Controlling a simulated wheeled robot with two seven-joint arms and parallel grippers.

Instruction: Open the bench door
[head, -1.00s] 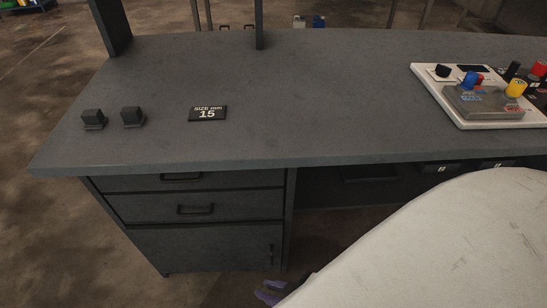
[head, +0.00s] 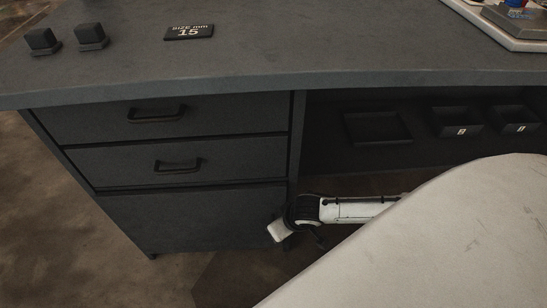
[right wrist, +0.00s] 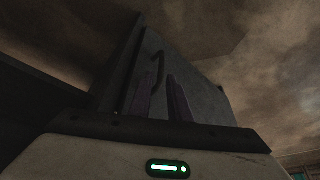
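The bench door (head: 190,225) is the plain dark panel below two drawers at the left of the bench, and it looks closed. Its dark upright handle (right wrist: 158,68) shows in the right wrist view near the door's edge; in the head view my right wrist hides it. My right gripper (right wrist: 161,85) has its two purple fingers apart, with the handle in line between them. I cannot tell whether the fingers touch it. In the head view my white right wrist and hand are at the door's right edge. My left gripper is out of view.
Two drawers with bar handles, the upper drawer (head: 165,118) and the lower drawer (head: 185,162), sit above the door. Several small trays stand on the shelf at right. A size plate (head: 189,32) and two dark blocks lie on the benchtop (head: 300,65). Floor at left is clear.

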